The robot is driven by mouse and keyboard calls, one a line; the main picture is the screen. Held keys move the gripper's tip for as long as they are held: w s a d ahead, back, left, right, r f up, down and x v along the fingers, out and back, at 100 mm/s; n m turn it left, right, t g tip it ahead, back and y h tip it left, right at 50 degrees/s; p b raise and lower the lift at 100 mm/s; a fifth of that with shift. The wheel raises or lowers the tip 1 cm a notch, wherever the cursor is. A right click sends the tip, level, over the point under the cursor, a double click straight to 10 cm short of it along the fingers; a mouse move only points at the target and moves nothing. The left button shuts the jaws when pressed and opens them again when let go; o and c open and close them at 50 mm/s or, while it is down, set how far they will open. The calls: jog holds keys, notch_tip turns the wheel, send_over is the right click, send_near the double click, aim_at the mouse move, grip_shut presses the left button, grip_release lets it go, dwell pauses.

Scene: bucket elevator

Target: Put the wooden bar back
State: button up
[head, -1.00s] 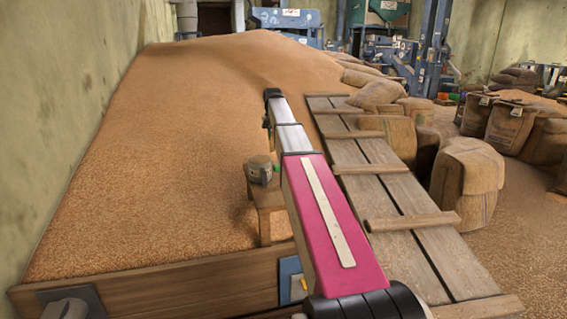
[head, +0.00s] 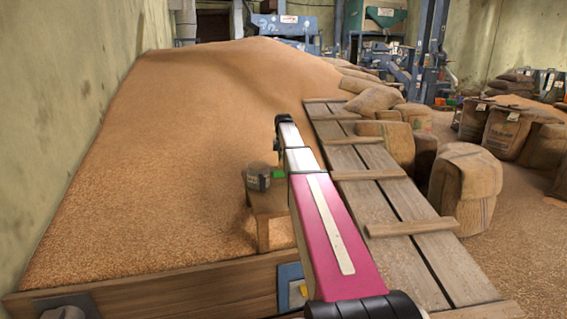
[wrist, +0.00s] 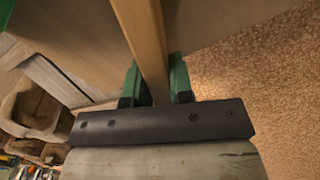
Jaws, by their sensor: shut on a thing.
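My gripper (wrist: 155,82) has green fingers, and in the wrist view they are shut on a long, light-brown wooden bar (wrist: 146,38). The bar runs up from between the fingers to the top edge of that view. Its far end is out of the picture. In the head view my arm reaches forward over the edge of the grain, and only a bit of green of my gripper (head: 280,184) shows beside the arm. The bar cannot be made out in the head view. The place where the bar belongs cannot be told from these frames.
A large grain heap (head: 150,180) lies behind a wooden board wall (head: 170,290). A plank ramp with cross-slats (head: 385,200) and several sacks (head: 465,185) are to the right.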

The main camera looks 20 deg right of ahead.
jog(key=shift+f, duration=0.9)
jog(key=shift+f, duration=0.15)
jog(key=o, duration=0.8)
jog(key=shift+o, duration=0.2)
notch_tip(320, 180, up, 12)
jog(key=shift+f, duration=0.15)
jog(key=shift+r, duration=0.35)
